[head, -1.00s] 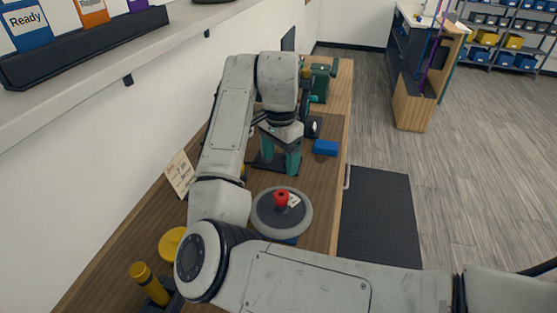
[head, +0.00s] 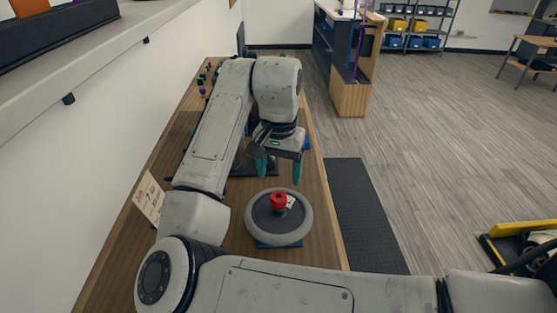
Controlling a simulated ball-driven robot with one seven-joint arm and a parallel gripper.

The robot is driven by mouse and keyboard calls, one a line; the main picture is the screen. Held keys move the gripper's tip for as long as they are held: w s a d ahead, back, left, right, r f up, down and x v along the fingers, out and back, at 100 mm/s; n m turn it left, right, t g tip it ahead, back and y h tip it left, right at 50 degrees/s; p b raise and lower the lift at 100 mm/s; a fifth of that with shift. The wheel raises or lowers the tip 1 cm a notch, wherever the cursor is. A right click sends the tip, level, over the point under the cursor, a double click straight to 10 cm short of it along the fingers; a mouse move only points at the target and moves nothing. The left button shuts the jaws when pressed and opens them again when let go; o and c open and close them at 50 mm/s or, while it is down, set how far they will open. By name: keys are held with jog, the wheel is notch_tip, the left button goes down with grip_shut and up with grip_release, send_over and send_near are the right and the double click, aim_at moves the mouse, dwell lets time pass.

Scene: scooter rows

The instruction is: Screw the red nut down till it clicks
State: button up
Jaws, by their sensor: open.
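The red nut (head: 278,201) sits at the middle of a grey round wheel (head: 259,229) on the wooden bench. Whether the nut is seated cannot be told from here.
A blue base (head: 279,243) shows under the wheel. A printed card (head: 151,198) leans at the wall side of the bench (head: 318,222). Several small coloured items lie at the far end. A dark mat (head: 363,212) covers the floor to the right.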

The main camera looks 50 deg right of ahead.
aim_at(278, 198)
notch_tip(278, 198, down, 8)
jog(key=shift+r, duration=0.2)
jog(key=shift+c, duration=0.4)
jog(key=c, duration=1.1)
jog(key=shift+o, duration=0.2)
jog(key=m+b, duration=0.1)
jog(key=m, duration=0.5)
jog(key=shift+b, duration=0.3)
jog(key=m+b, duration=0.1)
jog(key=m, duration=0.4)
jog(key=shift+w, duration=0.1)
jog(key=m+b, duration=0.2)
jog(key=m, duration=0.3)
jog(key=m+b, duration=0.1)
jog(key=m, duration=0.2)
jog(key=shift+w+m, duration=0.1)
jog(key=shift+m, duration=0.2)
jog(key=shift+r+m, duration=0.15)
jog(key=shift+m, duration=0.95)
